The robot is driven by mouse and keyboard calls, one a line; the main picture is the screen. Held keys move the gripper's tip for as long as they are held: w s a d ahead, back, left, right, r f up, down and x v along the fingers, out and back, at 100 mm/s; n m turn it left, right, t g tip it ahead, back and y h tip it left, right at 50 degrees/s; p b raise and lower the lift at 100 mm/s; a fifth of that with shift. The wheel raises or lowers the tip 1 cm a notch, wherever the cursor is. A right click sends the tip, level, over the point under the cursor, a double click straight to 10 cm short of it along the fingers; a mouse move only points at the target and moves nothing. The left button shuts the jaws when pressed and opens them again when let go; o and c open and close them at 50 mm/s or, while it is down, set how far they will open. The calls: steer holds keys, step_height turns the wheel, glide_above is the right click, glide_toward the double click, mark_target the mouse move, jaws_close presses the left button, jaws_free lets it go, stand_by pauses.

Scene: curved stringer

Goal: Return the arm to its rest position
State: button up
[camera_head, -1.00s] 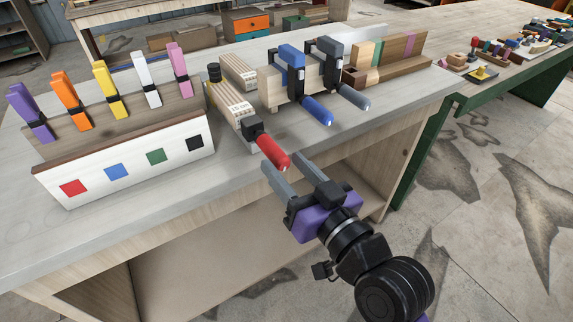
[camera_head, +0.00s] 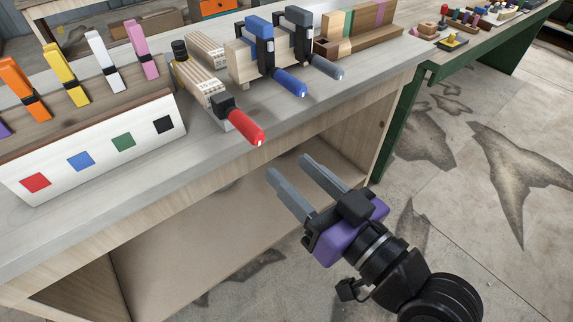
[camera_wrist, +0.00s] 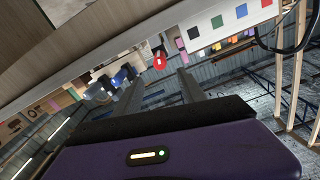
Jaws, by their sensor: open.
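My gripper (camera_head: 296,180) is purple and black with two grey fingers. It is open and empty, in front of the workbench's front edge and below the level of its top. The fingers point up and left toward the bench. In the wrist view my gripper (camera_wrist: 157,90) shows its two fingers apart with nothing between them. The red-handled clamp (camera_head: 243,124) is on the bench above the fingers, with a visible gap from them. Its red handle end (camera_wrist: 160,62) also shows in the wrist view, beyond the fingertips.
The workbench (camera_head: 215,153) holds a white box (camera_head: 100,150) with coloured squares and clamps, plus a blue-handled clamp (camera_head: 289,84) and a grey-handled clamp (camera_head: 327,68) on wood. An open shelf (camera_head: 190,240) lies below. A green-legged table (camera_head: 408,110) stands right. Floor at right is clear.

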steer(key=shift+s+d, duration=0.3)
steer(key=shift+s, duration=0.1)
steer(key=s+d+m+t+h+p, duration=0.1)
steer(key=s+d+m+t+h, duration=0.15)
steer(key=d+h, duration=0.2)
steer(key=s+d+m+t+h+p, duration=0.1)
steer(key=d+m+t+h, duration=0.15)
steer(key=d, duration=0.35)
steer(key=s+d+f+g+h+p, duration=0.1)
steer(key=s+d+f+g+p, duration=0.1)
steer(key=s, duration=0.9)
steer(key=s+d+f+g+h+p, duration=0.2)
steer(key=s+d+f+g+p, duration=0.1)
steer(key=s, duration=0.9)
step_height(320, 180, down, 2)
steer(key=shift+d+f+n+p, duration=0.2)
steer(key=shift+n+p, duration=0.1)
steer(key=shift+p, duration=0.35)
steer(key=shift+s, duration=0.1)
